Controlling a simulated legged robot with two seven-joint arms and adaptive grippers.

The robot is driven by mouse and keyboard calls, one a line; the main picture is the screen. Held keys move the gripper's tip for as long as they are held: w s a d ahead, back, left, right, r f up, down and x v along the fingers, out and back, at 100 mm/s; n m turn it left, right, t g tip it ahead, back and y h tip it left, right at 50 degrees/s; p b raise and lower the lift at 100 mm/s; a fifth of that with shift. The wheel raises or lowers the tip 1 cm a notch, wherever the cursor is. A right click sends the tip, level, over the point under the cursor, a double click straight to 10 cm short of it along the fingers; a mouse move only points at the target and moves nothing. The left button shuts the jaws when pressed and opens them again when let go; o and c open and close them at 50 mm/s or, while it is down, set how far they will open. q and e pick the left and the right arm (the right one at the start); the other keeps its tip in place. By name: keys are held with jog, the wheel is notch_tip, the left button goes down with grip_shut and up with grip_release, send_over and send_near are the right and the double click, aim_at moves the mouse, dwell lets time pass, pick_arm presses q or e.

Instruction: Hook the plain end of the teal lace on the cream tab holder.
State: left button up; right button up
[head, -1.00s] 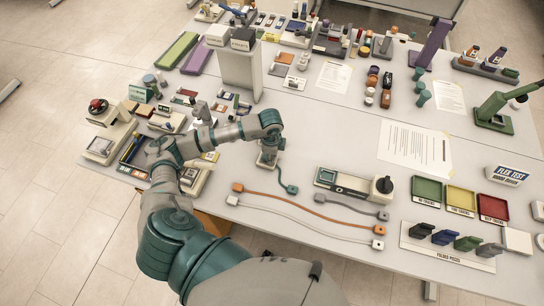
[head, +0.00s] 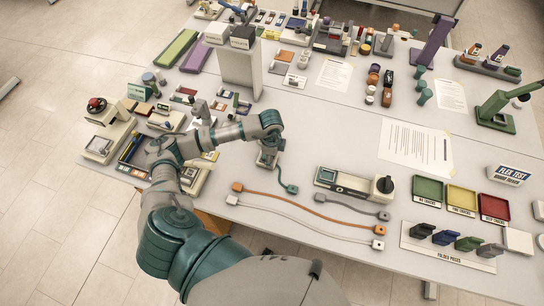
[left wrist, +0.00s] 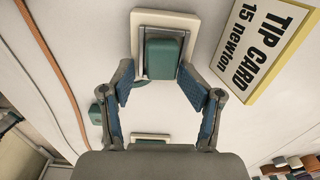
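A teal block (left wrist: 164,56) sits against a cream holder (left wrist: 165,19) with a thin metal frame, just beyond the fingertips. A bit of teal lace shows under the block, and a small teal end piece (left wrist: 95,113) lies left of the left finger. I cannot tell which lace end the block is.
A white TIP CARD (left wrist: 262,38) with a yellow edge stands right of the holder. The orange lace (head: 300,206) and white lace (head: 300,226) lie nearby. A dial box (head: 345,184) stands to the right. The table between it and the paper sheet (head: 415,147) is clear.

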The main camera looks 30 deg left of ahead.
pick_arm(q)
notch_tip(320, 180, up, 12)
dwell(0.5)
jog(key=shift+s+f, duration=0.1)
jog(key=shift+f, duration=0.1)
